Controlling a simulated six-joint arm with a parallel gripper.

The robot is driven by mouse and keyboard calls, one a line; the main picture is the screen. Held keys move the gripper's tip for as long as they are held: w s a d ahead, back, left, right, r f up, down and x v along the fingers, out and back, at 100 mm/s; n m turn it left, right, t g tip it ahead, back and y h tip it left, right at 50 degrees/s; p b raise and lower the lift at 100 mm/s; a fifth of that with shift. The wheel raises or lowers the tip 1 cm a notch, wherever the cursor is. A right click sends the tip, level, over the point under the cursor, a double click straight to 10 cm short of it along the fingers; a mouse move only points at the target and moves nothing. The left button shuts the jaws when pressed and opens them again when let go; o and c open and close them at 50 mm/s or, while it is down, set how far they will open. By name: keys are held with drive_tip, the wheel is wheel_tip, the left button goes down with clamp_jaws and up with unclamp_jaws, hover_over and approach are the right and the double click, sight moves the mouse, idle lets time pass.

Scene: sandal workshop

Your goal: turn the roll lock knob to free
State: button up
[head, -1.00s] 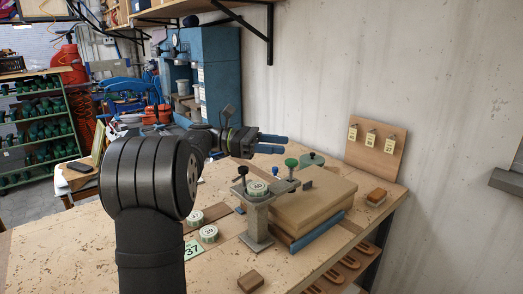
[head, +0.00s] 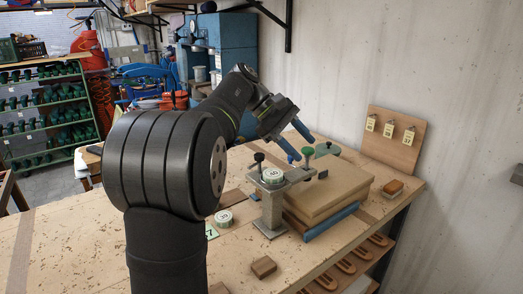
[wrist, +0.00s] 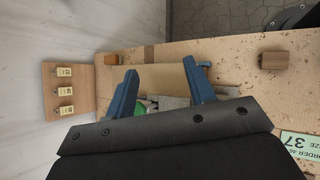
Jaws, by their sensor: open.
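A grey metal fixture (head: 271,208) stands on the bench, with a round numbered disc (head: 272,176) on top. It carries a black knob (head: 259,158) at its left and a green knob (head: 308,152) at its right. The frames do not show which knob is the roll lock. My gripper (head: 301,148) is open and empty, its blue fingers pointing down close to the green knob; contact cannot be told. In the wrist view, my gripper (wrist: 160,69) has a green part (wrist: 140,107) and grey metal between its fingers, partly hidden by the gripper body.
A tan block (head: 325,196) lies over a blue layer beside the fixture. A tag board (head: 393,140) leans on the wall. The front of the bench is mostly clear.

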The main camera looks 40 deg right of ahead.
drive_tip(key=w+a+r+m+t+y, duration=0.2)
drive_tip(key=w+a+r+m+t, duration=0.15)
drive_tip(key=t, duration=0.25)
drive_tip(key=m+t+y, duration=0.1)
drive_tip(key=m+t, duration=0.3)
drive_tip(key=t, duration=0.1)
approach(260, 155)
drive_tip(key=x, duration=0.8)
drive_tip(key=shift+w+f, duration=0.1)
drive_tip(key=shift+w, duration=0.05)
drive_tip(key=c, duration=1)
drive_tip(key=shift+o, duration=0.2)
drive_tip(key=shift+m+g+h, duration=0.3)
drive_tip(key=shift+m+g, duration=0.1)
drive_tip(key=shift+m, duration=0.95)
